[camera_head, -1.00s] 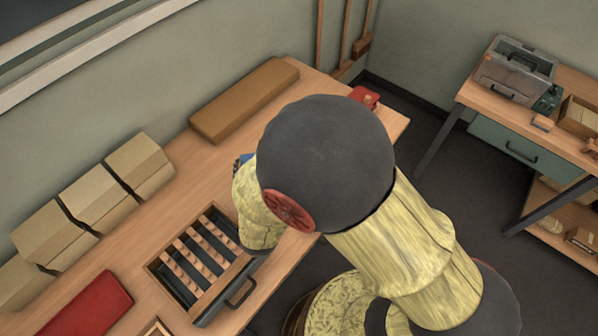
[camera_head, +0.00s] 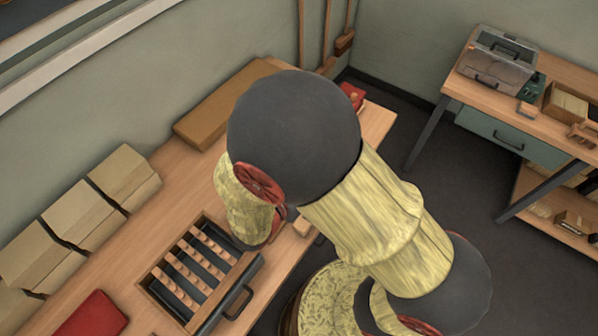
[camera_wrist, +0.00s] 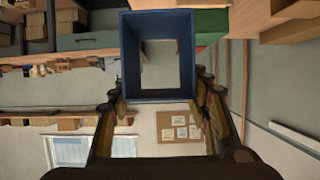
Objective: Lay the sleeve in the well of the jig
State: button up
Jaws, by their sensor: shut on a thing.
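The sleeve (camera_wrist: 160,96) is a blue, open-ended rectangular tube. In the wrist view it sits between the two fingers of my gripper (camera_wrist: 159,84), which is shut on its sides. I see through its opening to the room beyond. In the head view my own arm hides the gripper and the sleeve. I cannot make out the jig or its well for certain in either view.
A wooden tray (camera_head: 246,262) with dark slots and light slats lies on the bench, near my arm. Cardboard boxes (camera_head: 85,212), a brown block (camera_head: 212,108) and a red pad (camera_head: 92,316) lie along it. A second bench (camera_head: 540,118) stands right.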

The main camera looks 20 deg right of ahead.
jog(key=shift+w+a+f+b, duration=0.1)
jog(key=shift+w+f+b, duration=1.35)
jog(key=shift+w+f, duration=1.35)
jog(key=shift+w+f+b, duration=1.45)
jog(key=shift+w+f, duration=1.1)
jog(key=shift+f, duration=0.45)
jog(key=shift+f, duration=0.15)
jog(key=o, duration=0.7)
jog(key=shift+o, duration=0.7)
